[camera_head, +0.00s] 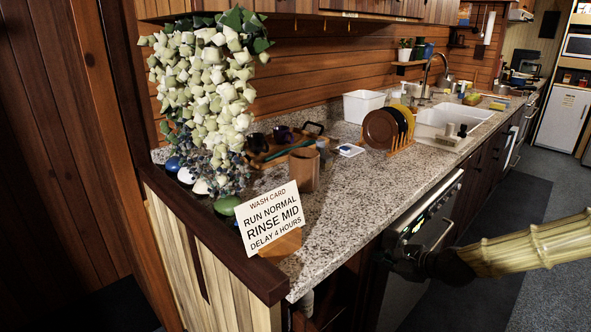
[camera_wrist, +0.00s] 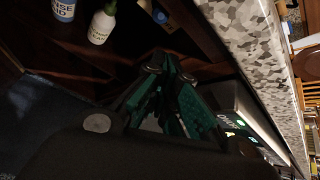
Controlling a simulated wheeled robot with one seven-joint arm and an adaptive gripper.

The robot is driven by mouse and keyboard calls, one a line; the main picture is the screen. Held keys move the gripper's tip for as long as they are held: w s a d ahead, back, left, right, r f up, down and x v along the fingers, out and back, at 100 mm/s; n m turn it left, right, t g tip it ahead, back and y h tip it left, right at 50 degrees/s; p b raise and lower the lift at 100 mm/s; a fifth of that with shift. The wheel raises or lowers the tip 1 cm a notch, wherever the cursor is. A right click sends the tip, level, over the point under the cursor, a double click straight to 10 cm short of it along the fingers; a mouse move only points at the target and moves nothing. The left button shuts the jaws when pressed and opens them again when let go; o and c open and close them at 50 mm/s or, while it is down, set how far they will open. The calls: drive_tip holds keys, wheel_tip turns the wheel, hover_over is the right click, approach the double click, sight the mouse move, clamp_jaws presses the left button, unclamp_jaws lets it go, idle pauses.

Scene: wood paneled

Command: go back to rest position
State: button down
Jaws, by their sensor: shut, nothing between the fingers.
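My gripper (camera_head: 393,259) is low at the front of the counter, beside the dishwasher (camera_head: 432,212) and its control panel. In the wrist view my gripper (camera_wrist: 160,78) shows dark teal fingers closed together with nothing held. The dishwasher control panel (camera_wrist: 240,115) with small green lights is close to the right of the fingers there. My pale ribbed arm reaches in from the right edge of the head view. Whether the gripper touches the dishwasher cannot be told.
The speckled counter (camera_head: 340,205) holds a wash card (camera_head: 270,217), a brown cup (camera_head: 305,170), a plate rack (camera_head: 400,145) and a plant (camera_head: 205,90). A rinse aid bottle (camera_wrist: 64,9) and a white bottle (camera_wrist: 101,27) stand in the dark space under the counter. Floor at right is clear.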

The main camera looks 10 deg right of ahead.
drive_tip(key=shift+w+a+f, duration=0.4)
drive_tip(key=shift+w+f, duration=0.5)
drive_tip(key=shift+f, duration=0.35)
drive_tip(key=shift+w+a+f, duration=0.45)
drive_tip(key=shift+w+f, duration=0.5)
drive_tip(key=shift+f, duration=0.35)
drive_tip(key=shift+w+a+f, duration=0.4)
drive_tip(key=shift+w+f, duration=0.5)
drive_tip(key=shift+f, duration=0.35)
drive_tip(key=shift+b, duration=0.35)
drive_tip(key=shift+s+d+r, duration=1.3)
drive_tip(key=shift+s+r, duration=1.5)
drive_tip(key=shift+r, duration=1.1)
drive_tip(key=s+a+p+x, duration=0.1)
drive_tip(key=p+x, duration=0.1)
drive_tip(key=x, duration=0.7)
drive_tip(key=shift+w+a+f, duration=0.15)
drive_tip(key=shift+a+f, duration=0.1)
drive_tip(key=shift+a, duration=0.05)
